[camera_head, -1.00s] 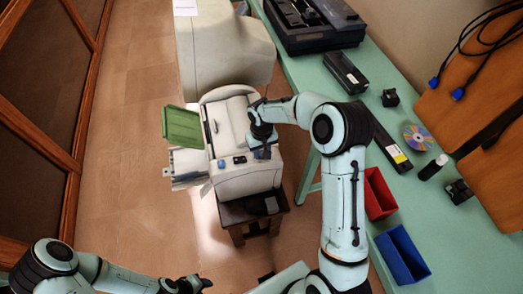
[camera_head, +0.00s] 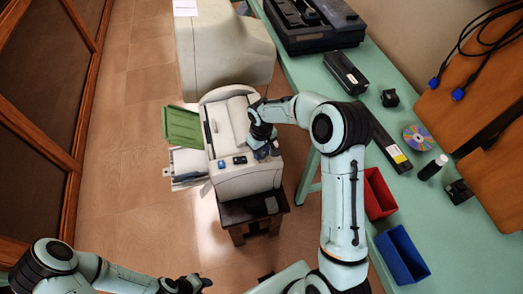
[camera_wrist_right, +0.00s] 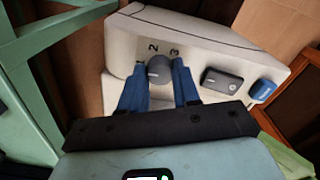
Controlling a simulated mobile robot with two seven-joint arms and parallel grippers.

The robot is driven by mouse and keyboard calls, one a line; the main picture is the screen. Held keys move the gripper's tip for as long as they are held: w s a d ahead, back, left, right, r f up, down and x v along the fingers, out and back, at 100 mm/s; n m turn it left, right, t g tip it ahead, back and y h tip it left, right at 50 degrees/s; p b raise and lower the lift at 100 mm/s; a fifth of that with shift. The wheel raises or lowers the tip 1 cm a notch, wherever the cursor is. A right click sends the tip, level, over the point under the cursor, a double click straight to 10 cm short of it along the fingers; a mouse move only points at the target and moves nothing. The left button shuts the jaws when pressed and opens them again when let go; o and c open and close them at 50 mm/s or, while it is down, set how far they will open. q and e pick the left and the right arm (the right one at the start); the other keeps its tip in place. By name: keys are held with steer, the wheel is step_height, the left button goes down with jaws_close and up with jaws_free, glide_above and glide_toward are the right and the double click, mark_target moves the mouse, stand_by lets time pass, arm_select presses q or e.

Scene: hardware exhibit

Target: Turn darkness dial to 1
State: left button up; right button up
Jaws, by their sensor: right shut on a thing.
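The darkness dial (camera_wrist_right: 159,69) is a round grey knob on the white copier's front panel, with the numbers 2 and 3 readable above it in the right wrist view. My right gripper (camera_wrist_right: 160,80) has its two blue fingers on either side of the dial, shut on it. In the head view my right gripper (camera_head: 264,150) is at the front right corner of the white copier (camera_head: 240,183) and hides the dial. My left gripper (camera_head: 192,284) is at the bottom left, away from the copier; its fingers are too small to judge.
A grey switch (camera_wrist_right: 221,81) and a blue button (camera_wrist_right: 263,91) sit beside the dial. A green tray (camera_head: 183,127) sticks out on the copier's left. A teal table (camera_head: 460,235) on the right holds a red bin (camera_head: 379,195) and a blue bin (camera_head: 402,256). Floor on the left is clear.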

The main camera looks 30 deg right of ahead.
steer(key=o, duration=1.1)
steer(key=shift+c, duration=0.2)
step_height(320, 180, up, 14)
steer(key=shift+f, duration=0.25)
